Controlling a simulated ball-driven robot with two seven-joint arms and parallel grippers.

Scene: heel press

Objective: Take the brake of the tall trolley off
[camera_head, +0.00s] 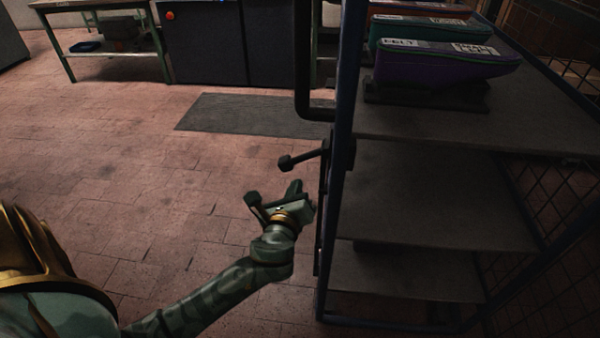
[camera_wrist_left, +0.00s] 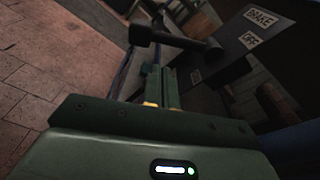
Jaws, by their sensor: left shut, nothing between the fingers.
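The tall trolley (camera_head: 342,200) stands at the right of the head view, with a blue frame and grey shelves. Its dark brake lever (camera_head: 305,157) sticks out to the left from the near upright and ends in a block-like knob. In the wrist view the lever (camera_wrist_left: 175,38) lies across the picture just beyond my fingertips. A dark plate beside it carries the labels BRAKE (camera_wrist_left: 261,17) and OFF (camera_wrist_left: 249,40). My left gripper (camera_head: 294,188) is shut and empty, a little below the lever in the head view. Whether it touches the lever cannot be told. My right gripper is not in view.
Purple (camera_head: 450,68) and green (camera_head: 425,32) labelled cases sit on the trolley's upper shelf. A dark mat (camera_head: 235,112) lies on the floor behind. A green-legged table (camera_head: 105,5) and dark cabinets (camera_head: 230,45) stand at the back. The tiled floor left of the trolley is clear.

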